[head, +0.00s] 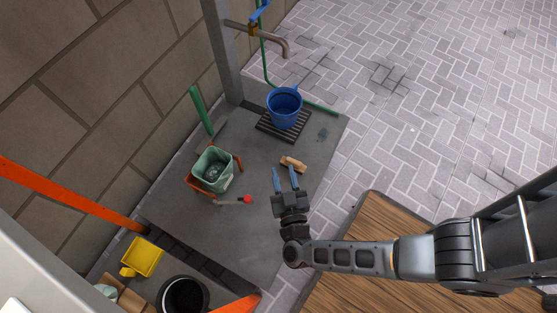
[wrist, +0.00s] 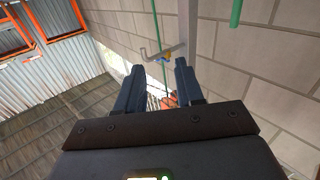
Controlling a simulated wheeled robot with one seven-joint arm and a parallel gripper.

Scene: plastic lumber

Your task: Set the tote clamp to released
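A pale green tote (head: 218,158) sits in an orange-red holder (head: 200,187) on the grey slab, left of my gripper. A light bar with a red tip (head: 247,199) lies beside the holder's lower right; it looks like the clamp lever, pointing right. Whether the clamp is engaged cannot be told. My gripper (head: 285,179) is right of the red tip and apart from it. Its two blue fingers are spread with nothing between them. In the wrist view the open fingers (wrist: 158,88) point toward the wall, with a small orange-red thing far beyond them.
A blue bucket (head: 284,106) stands on a dark grate under the tap (head: 280,45). A tan block (head: 293,163) lies just beyond my fingertips. A green post (head: 201,109) stands behind the tote. A yellow scoop (head: 142,257) and black bucket (head: 183,297) are lower left. Bare slab lies around the lever.

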